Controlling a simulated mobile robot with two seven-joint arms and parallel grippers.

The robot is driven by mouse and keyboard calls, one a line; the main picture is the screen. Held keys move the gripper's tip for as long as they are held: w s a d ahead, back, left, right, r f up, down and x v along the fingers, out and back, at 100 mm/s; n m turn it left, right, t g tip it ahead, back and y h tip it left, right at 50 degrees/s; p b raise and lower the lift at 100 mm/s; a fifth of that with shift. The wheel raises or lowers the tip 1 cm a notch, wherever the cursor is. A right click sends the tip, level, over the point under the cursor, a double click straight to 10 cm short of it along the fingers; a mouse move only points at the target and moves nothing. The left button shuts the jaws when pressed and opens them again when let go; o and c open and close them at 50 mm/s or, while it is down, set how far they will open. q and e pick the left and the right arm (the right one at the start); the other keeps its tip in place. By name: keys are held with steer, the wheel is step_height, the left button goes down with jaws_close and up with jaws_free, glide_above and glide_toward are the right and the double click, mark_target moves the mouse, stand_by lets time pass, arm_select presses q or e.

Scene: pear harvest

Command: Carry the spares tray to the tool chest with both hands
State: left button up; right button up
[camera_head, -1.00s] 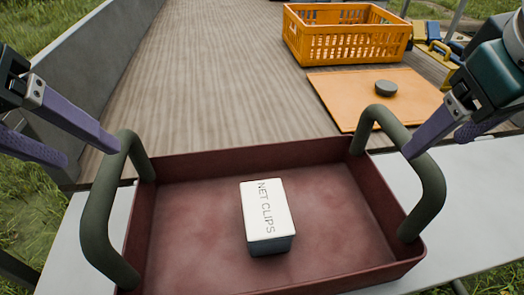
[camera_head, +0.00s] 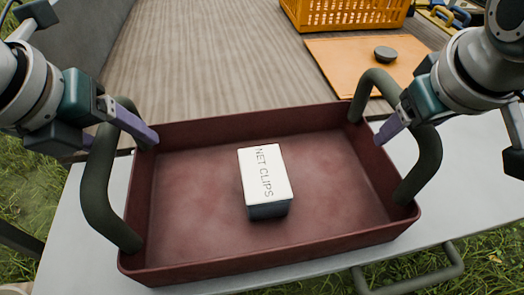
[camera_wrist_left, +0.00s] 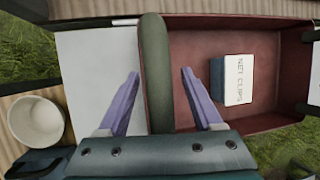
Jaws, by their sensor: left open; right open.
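The spares tray (camera_head: 250,262) is dark red with two green loop handles and rests on a pale bench. A white-topped box marked NET CLIPS (camera_head: 265,175) lies in it. My left gripper (camera_head: 118,140) is open at the left handle (camera_head: 97,190). In the left wrist view, the left gripper's fingers (camera_wrist_left: 160,75) stand on either side of the handle (camera_wrist_left: 157,55), with gaps. My right gripper (camera_head: 406,130) is open at the right handle (camera_head: 428,155). One finger shows inside the loop; the other is hidden. I cannot identify a tool chest.
The pale bench (camera_head: 475,190) has bare room at right. Behind the tray is a wooden deck (camera_head: 220,60) with an orange crate (camera_head: 345,14) and an orange board (camera_head: 335,62) bearing a dark round puck (camera_head: 385,53). A white cup (camera_wrist_left: 36,121) shows at the left wrist view's left.

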arm_select(q)
steer(key=shift+w+f, duration=0.1)
steer(key=shift+f, duration=0.25)
arm_select(e)
steer(key=shift+w+f, duration=0.15)
steer(key=shift+f, duration=0.1)
arm_select(q)
steer(key=shift+c, duration=0.4)
arm_select(e)
steer(key=shift+c, duration=0.4)
arm_select(q)
jaws_close()
arm_select(e)
jaws_close()
arm_select(q)
steer(key=shift+r, duration=0.1)
